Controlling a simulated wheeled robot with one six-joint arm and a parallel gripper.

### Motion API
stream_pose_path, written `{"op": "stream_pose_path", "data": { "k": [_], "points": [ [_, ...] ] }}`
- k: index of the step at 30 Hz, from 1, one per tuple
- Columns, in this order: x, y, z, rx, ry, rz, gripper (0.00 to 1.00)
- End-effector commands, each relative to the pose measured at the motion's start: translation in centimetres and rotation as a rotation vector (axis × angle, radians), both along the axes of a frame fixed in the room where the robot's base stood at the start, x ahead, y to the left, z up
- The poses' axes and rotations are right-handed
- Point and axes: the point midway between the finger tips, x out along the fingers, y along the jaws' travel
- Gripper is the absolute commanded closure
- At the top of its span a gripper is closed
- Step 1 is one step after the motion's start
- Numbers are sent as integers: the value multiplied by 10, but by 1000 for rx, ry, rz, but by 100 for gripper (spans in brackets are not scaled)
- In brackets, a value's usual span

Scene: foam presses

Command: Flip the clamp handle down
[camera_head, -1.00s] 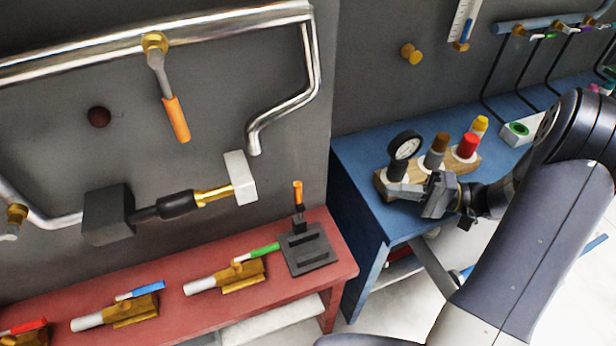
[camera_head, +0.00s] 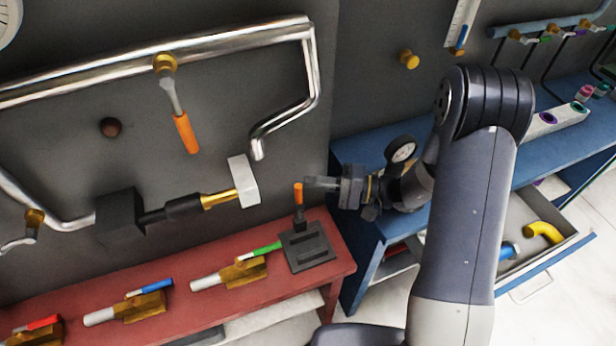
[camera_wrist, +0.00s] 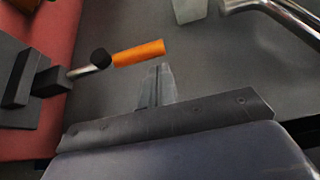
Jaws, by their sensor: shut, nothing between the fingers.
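The clamp (camera_head: 308,250) is a dark grey slotted plate at the right end of the red bench. Its handle (camera_head: 298,195) has an orange grip and stands upright. In the wrist view the orange handle (camera_wrist: 138,53) lies just ahead of the fingertips, on a metal stem with a black collar. My gripper (camera_head: 310,183) is shut and empty, its fingertips close to the right side of the orange grip in the head view. In the wrist view the fingers of my gripper (camera_wrist: 160,72) end just below the orange grip. I cannot tell whether they touch it.
Valves with green (camera_head: 264,248), blue (camera_head: 156,284) and red (camera_head: 44,322) handles line the red bench (camera_head: 200,312). A wall lever with an orange grip (camera_head: 186,133) and a white block (camera_head: 243,180) are above. The blue bench (camera_head: 365,150) stands right, with a gauge (camera_head: 400,152) and an open drawer (camera_head: 545,215).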

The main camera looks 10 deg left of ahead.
Motion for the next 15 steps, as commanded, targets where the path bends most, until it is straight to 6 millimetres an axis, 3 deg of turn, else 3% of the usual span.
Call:
{"op": "stream_pose_path", "data": {
  "k": [6, 15],
  "points": [
    [-1, 17, 1, 0, 0, 2, 100],
    [0, 18, 0, 0, 0, 0, 100]
  ]
}}
